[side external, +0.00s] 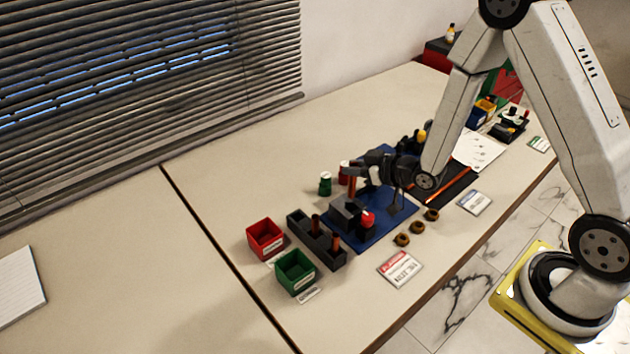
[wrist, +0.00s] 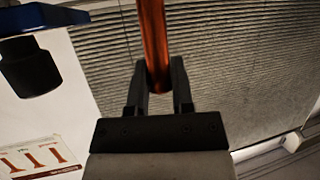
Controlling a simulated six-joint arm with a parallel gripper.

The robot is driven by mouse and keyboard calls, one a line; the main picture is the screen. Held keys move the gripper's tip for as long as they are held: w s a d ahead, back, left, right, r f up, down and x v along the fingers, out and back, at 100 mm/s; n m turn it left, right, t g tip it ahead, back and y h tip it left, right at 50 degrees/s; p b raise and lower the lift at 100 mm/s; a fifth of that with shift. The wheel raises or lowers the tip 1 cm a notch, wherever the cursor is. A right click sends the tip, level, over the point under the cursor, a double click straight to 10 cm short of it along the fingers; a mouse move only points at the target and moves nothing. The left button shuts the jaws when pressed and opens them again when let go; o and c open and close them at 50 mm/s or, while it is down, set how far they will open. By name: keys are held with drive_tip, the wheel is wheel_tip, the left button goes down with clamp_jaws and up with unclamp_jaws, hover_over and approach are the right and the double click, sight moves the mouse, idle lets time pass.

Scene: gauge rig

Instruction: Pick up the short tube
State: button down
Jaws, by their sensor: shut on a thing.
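My gripper (wrist: 158,72) is shut on a copper-orange tube (wrist: 154,35), which stands out between the two fingers in the wrist view. The tube's far end runs out of the top of that view, so its full length is hidden. In the side view my gripper (side external: 358,175) is over the back of the blue mat (side external: 385,229), and the held tube (side external: 352,187) shows as a small upright orange piece beside it. I cannot tell whether its lower end touches anything. Two other copper tubes (side external: 335,242) stand in a black rack (side external: 299,226) at the front left.
A grey fixture with a red knob (side external: 368,219) stands on the mat. Several brass rings (side external: 417,227) lie in front. A green-and-white bottle (side external: 325,184) stands just left of my gripper.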

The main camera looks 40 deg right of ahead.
drive_tip(key=shift+r, duration=0.2)
drive_tip(key=shift+w, duration=0.15)
idle(0.5)
drive_tip(key=shift+w+a, duration=0.15)
drive_tip(key=shift+w, duration=0.4)
drive_tip(key=w+a+r+m+h, duration=0.1)
drive_tip(key=w+a+m+h, duration=0.35)
drive_tip(key=w, duration=0.35)
drive_tip(key=s+a+f+m+h, duration=0.1)
drive_tip(key=a+m+h, duration=0.1)
drive_tip(key=a, duration=0.6)
drive_tip(key=s+a+f+m+g+h, duration=0.1)
drive_tip(key=a+f+m+h, duration=0.1)
drive_tip(key=a, duration=0.6)
drive_tip(key=shift+a+f+h, duration=0.15)
drive_tip(key=shift+f+h, duration=0.05)
drive_tip(key=shift+h, duration=0.55)
drive_tip(key=shift+f+m, duration=0.1)
drive_tip(key=shift+m, duration=0.15)
drive_tip(key=shift+f, duration=3.85)
